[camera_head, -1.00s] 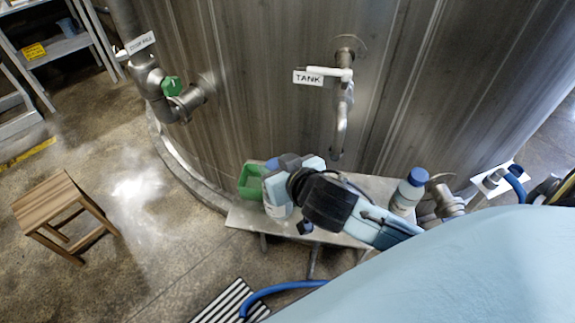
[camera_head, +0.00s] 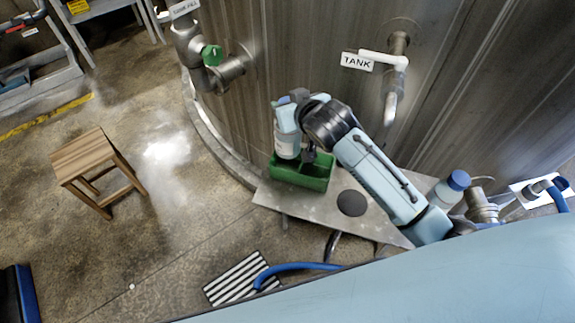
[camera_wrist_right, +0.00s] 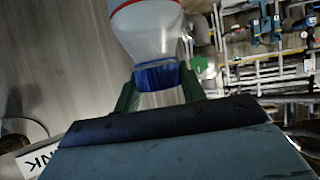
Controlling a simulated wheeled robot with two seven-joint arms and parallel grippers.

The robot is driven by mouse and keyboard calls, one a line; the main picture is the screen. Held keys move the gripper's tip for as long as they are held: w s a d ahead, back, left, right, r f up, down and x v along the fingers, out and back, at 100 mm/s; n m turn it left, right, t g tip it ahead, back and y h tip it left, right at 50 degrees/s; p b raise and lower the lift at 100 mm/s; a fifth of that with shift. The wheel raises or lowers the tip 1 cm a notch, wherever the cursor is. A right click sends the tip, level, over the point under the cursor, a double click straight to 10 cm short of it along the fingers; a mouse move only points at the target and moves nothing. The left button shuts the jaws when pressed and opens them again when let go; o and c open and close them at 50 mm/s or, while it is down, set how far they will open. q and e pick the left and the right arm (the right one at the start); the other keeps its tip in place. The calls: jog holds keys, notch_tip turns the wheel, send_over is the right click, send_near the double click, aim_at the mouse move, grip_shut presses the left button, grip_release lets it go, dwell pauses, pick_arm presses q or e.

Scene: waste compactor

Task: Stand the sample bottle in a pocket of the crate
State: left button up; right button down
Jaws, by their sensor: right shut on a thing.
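The sample bottle (camera_head: 287,140), pale with a blue cap, hangs upright from my right gripper (camera_head: 290,103). In the right wrist view the bottle (camera_wrist_right: 148,30) shows a red ring, and its blue cap (camera_wrist_right: 157,76) sits between the two fingers of my right gripper (camera_wrist_right: 160,88). The green crate (camera_head: 315,184) stands at the left end of the metal bench. The bottle is over the crate's left part; its lower end meets the crate in the picture, and I cannot tell whether it is inside a pocket. My left gripper is not in view.
Another blue-capped bottle (camera_head: 447,189) stands at the bench's right, beside my arm. A dark round disc (camera_head: 351,203) lies on the metal bench (camera_head: 320,208). The large steel tank (camera_head: 320,60) rises close behind, with a tap (camera_head: 392,85). A wooden stool (camera_head: 90,165) stands left.

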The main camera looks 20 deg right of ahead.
jog(key=shift+w+a+f+b, duration=0.1)
jog(key=shift+f+b, duration=0.4)
jog(key=shift+f, duration=2)
jog(key=shift+w+f+b, duration=0.1)
jog(key=shift+f+b, duration=0.4)
jog(key=shift+f, duration=1.95)
jog(key=c, duration=0.8)
grip_release()
jog(key=shift+s+f, duration=0.1)
jog(key=shift+f, duration=0.05)
jog(key=shift+c, duration=0.2)
jog(key=shift+r, duration=0.2)
jog(key=p+v, duration=0.2)
jog(key=v, duration=1)
jog(key=shift+f, duration=0.1)
